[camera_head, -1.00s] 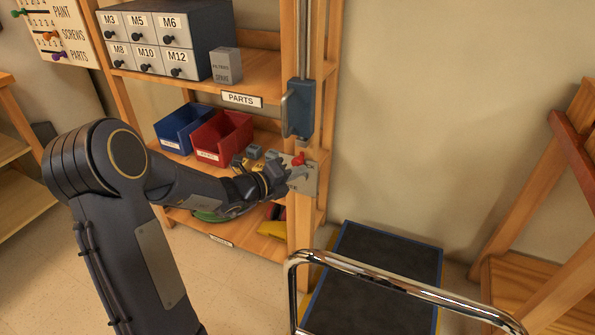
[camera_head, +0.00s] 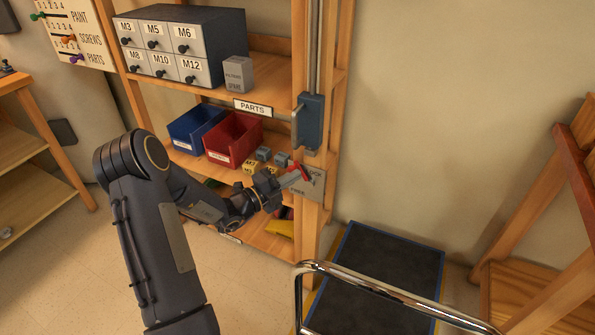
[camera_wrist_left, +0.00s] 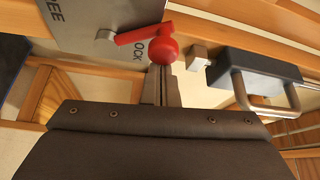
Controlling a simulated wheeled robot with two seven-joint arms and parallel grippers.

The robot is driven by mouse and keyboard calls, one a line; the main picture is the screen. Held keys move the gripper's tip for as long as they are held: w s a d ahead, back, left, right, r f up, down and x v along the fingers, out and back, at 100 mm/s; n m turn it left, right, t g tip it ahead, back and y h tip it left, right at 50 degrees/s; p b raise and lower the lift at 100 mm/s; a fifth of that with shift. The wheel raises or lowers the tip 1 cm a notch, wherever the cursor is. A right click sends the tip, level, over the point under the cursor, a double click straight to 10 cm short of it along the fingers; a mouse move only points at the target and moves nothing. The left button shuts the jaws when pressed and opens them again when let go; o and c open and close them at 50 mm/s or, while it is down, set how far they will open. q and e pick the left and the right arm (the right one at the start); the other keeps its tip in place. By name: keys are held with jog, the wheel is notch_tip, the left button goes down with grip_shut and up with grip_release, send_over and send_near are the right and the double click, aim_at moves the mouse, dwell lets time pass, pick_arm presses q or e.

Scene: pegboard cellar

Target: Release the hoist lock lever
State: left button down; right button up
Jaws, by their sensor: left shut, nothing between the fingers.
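The hoist lock lever is a red arm with a round red knob (camera_head: 299,170), on a grey plate (camera_head: 318,186) fixed to the shelf post. In the left wrist view the knob (camera_wrist_left: 163,51) is beside the partly hidden lock lettering, and the lever's pivot is to its left on the plate (camera_wrist_left: 80,15). The word for free is at the plate's far left, cut off there. My left gripper (camera_head: 296,179) is shut and empty. Its fingertips (camera_wrist_left: 162,72) are right at the knob; I cannot tell whether they touch it. My right gripper is out of view.
A blue-grey hoist block with a metal handle (camera_head: 310,122) hangs on the post just above the plate. A red bin (camera_head: 233,140), a blue bin (camera_head: 193,128) and small blocks share the shelf. A dark step platform (camera_head: 385,275) with a chrome rail is below right.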

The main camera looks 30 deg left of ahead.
pick_arm(q)
jog(key=a+f+n+t+y+p, duration=0.2)
jog(key=a+f+n+t, duration=0.2)
jog(key=n, duration=0.7)
jog(key=shift+f+t+y, duration=0.3)
jog(key=shift+f+t, duration=0.1)
jog(key=shift+s+f, duration=0.1)
jog(key=shift+f, duration=0.05)
